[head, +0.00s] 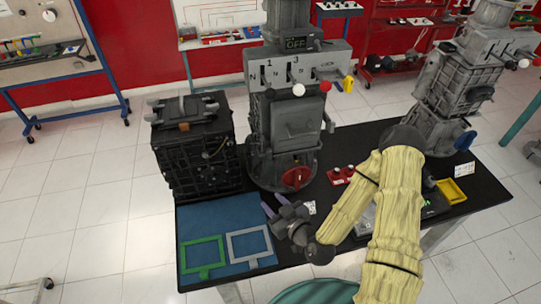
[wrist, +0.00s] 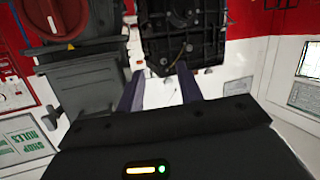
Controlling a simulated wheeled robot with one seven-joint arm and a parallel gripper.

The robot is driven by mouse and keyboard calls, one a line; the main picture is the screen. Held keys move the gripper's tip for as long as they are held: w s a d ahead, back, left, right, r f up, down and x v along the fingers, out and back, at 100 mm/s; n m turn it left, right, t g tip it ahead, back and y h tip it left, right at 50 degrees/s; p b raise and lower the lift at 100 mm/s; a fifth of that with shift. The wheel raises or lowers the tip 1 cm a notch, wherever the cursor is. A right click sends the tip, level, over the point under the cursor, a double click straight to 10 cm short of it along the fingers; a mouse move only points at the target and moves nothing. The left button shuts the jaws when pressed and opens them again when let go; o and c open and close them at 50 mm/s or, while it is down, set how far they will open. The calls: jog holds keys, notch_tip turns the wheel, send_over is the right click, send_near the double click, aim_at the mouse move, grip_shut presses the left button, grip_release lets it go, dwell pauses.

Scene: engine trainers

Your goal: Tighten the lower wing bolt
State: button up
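My gripper (head: 272,203) is open and empty above the blue mat's right edge, in front of the grey trainer (head: 290,120). In the wrist view, its two purple fingers (wrist: 160,85) stand apart with nothing between them. The grey trainer carries a large red rotary knob (head: 296,178) low on its front; the knob also shows in the wrist view (wrist: 55,18). A yellow handle (head: 348,84) and a small dark grey wing-shaped part (head: 328,122) sit on its right side, one above the other. I cannot tell for sure which part is the lower wing bolt.
A black engine block (head: 195,150) stands left of the trainer. Green (head: 202,256) and grey (head: 248,243) frames lie on the blue mat (head: 220,212). A second trainer (head: 455,90) with a blue knob (head: 465,142) and a yellow tray (head: 451,192) are at right. My arm crosses the table.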

jog(key=d+m+t+h, duration=0.1)
jog(key=d+r+m+t+h, duration=0.1)
jog(key=m+t, duration=0.1)
jog(key=d+r+m+t+h, duration=0.1)
jog(key=m+t+h, duration=0.1)
jog(key=shift+s+r+p, duration=0.2)
jog(key=shift+r+p, duration=0.05)
jog(key=shift+p, duration=0.1)
jog(key=shift+w, duration=0.15)
